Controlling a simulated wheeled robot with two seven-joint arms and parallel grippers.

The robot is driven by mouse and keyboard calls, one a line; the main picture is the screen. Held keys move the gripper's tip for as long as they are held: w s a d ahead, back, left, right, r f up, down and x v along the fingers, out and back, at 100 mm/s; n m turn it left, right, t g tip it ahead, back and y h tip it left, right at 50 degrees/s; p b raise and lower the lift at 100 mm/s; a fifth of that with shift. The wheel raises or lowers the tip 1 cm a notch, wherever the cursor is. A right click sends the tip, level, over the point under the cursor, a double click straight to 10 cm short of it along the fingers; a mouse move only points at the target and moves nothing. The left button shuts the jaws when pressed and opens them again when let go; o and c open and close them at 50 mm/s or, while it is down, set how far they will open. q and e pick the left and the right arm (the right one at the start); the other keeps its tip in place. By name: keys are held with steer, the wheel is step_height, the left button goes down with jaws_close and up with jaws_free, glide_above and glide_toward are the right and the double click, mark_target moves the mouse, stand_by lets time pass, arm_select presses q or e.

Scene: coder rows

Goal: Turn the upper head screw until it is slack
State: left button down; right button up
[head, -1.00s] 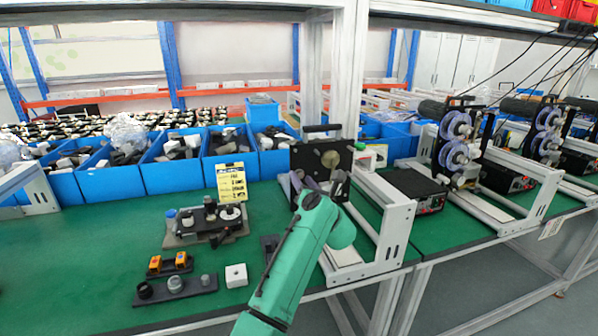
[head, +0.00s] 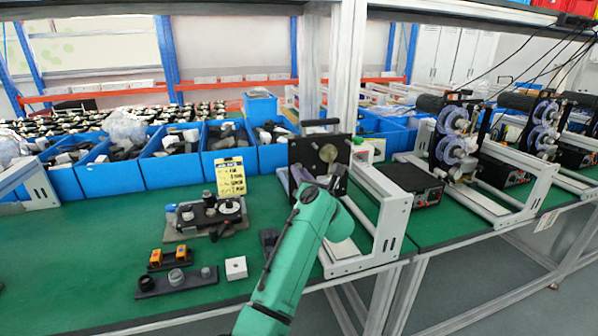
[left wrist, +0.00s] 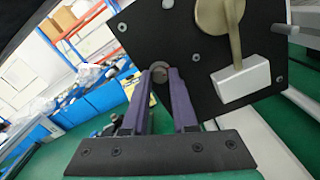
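A black upright head plate (head: 332,152) with a round brass-coloured disc stands on the white frame at the bench's middle. In the left wrist view the plate (left wrist: 222,82) fills the right side, with a brass lever and a white block on it. A dark round screw head (left wrist: 158,74) sits at the plate's left edge. The two purple fingers of my left gripper (left wrist: 159,80) lie on either side of it and appear closed on it. In the head view my green left arm hides most of the left gripper (head: 334,185). My right gripper is not in view.
Blue bins (head: 170,168) of parts line the back of the green bench. A yellow label card (head: 231,177) stands behind a small fixture (head: 207,214). A white cube (head: 236,267) and dark holders (head: 176,281) lie left of my arm. A black control box (head: 412,184) stands to the right.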

arm_select(q)
steer(key=n+b, duration=0.7)
steer(key=n, duration=0.2)
steer(key=shift+s+n, duration=0.1)
steer(key=shift+n, duration=0.3)
steer(key=c, duration=0.8)
jaws_free()
steer(key=shift+c, duration=0.2)
